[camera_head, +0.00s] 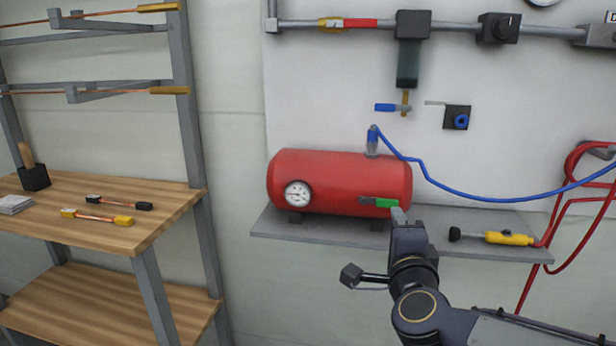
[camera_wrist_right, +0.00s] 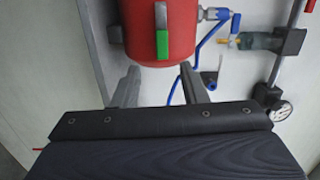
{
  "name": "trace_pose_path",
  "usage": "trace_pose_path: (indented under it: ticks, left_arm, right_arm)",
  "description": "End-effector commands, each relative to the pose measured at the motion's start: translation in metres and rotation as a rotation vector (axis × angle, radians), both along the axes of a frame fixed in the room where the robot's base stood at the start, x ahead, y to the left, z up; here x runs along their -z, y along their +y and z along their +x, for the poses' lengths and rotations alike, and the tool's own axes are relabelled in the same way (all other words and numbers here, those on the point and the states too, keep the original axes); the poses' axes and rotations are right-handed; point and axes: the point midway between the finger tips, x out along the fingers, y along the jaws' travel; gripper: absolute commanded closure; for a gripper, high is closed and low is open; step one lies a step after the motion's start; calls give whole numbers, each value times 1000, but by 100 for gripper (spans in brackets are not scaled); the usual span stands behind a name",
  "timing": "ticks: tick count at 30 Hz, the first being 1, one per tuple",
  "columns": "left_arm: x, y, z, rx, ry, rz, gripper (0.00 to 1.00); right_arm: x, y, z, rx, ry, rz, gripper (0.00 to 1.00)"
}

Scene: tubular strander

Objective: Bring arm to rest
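My right arm comes in from the lower right in the head view, and its gripper (camera_head: 399,214) is raised in front of the right end of a red tank (camera_head: 340,178). In the right wrist view the gripper (camera_wrist_right: 161,82) is open, its two fingers well apart with nothing between them. A green-handled valve (camera_head: 380,202) on the tank end is just beyond the fingertips; its green handle (camera_wrist_right: 161,47) hangs down in the wrist view. They look apart, though the exact gap is hard to tell. My left gripper is not in view.
The tank rests on a grey shelf (camera_head: 320,234), with a yellow tool (camera_head: 505,238) at the shelf's right. A blue hose (camera_head: 460,190) and red hose (camera_head: 553,215) hang nearby. A wooden bench (camera_head: 165,205) stands left. Open space lies before the shelf.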

Motion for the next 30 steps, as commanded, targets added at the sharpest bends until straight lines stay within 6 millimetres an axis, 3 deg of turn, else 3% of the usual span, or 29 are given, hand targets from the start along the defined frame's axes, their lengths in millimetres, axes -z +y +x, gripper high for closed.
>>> trace_pose_path:
  ticks: [5, 13, 18, 24, 25, 27, 30]
  left_arm:
    - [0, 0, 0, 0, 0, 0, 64]
    - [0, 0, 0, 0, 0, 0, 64]
    - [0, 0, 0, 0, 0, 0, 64]
    - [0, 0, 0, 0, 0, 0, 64]
    - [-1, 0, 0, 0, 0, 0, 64]
    - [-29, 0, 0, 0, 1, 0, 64]
    - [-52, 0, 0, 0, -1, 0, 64]
  right_arm:
    - [16, 11, -34, -290, 88, -232, 61]
    - [104, 23, -134, -726, 379, -666, 61]
    - [152, 14, -191, -895, 566, -823, 61]
    - [195, -2, -252, -1047, 774, -932, 61]
    - [200, -5, -261, -1064, 805, -943, 61]
    - [169, -3, -256, -1062, 792, -939, 61]
    - [147, -3, -256, -1062, 790, -939, 61]
